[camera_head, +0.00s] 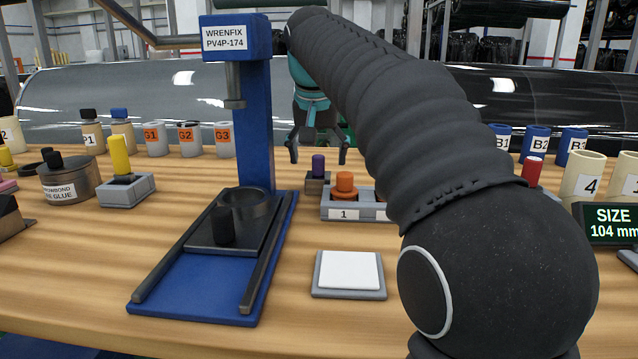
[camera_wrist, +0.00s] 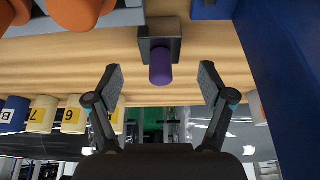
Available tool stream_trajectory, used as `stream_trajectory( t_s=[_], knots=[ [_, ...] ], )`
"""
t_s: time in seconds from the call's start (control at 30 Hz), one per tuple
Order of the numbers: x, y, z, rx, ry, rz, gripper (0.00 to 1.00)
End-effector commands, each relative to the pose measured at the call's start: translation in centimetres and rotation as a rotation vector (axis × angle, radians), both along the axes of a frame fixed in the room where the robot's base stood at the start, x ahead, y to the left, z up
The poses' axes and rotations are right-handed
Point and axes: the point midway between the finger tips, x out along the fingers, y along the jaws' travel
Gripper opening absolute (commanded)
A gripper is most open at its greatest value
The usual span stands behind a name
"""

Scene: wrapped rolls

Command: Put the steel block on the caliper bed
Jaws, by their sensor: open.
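A dark grey metal block with an upright purple peg (camera_head: 318,181) stands behind the numbered tray; it looks like the steel block. In the wrist view the block (camera_wrist: 173,42) and its peg lie between the fingertips, with clear gaps on both sides. My gripper (camera_head: 317,156) is open, pointing down at the peg, with nothing held; it also shows in the wrist view (camera_wrist: 161,76). A display reading SIZE 104 mm (camera_head: 612,222) stands at the right edge. A grey piece below it (camera_head: 629,258), cut off by the frame, may be the caliper bed.
A blue press (camera_head: 254,120) stands close left of my gripper. A grey tray (camera_head: 344,214) with an orange-knobbed piece sits in front. A white pad (camera_head: 349,270) lies nearer. Labelled cups and a yellow-handled block (camera_head: 126,190) stand around. My arm hides the middle right.

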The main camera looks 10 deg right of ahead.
Motion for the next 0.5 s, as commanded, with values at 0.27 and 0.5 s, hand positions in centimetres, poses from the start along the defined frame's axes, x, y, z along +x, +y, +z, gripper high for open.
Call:
stream_trajectory(
  t_s=[0.27,0.5],
  knots=[
    [0.7,-0.1,-2.6,0.0,0.001,0.001,0.81],
    [1.6,-0.4,-5.0,0.001,0.0,0.001,0.81]
  ],
)
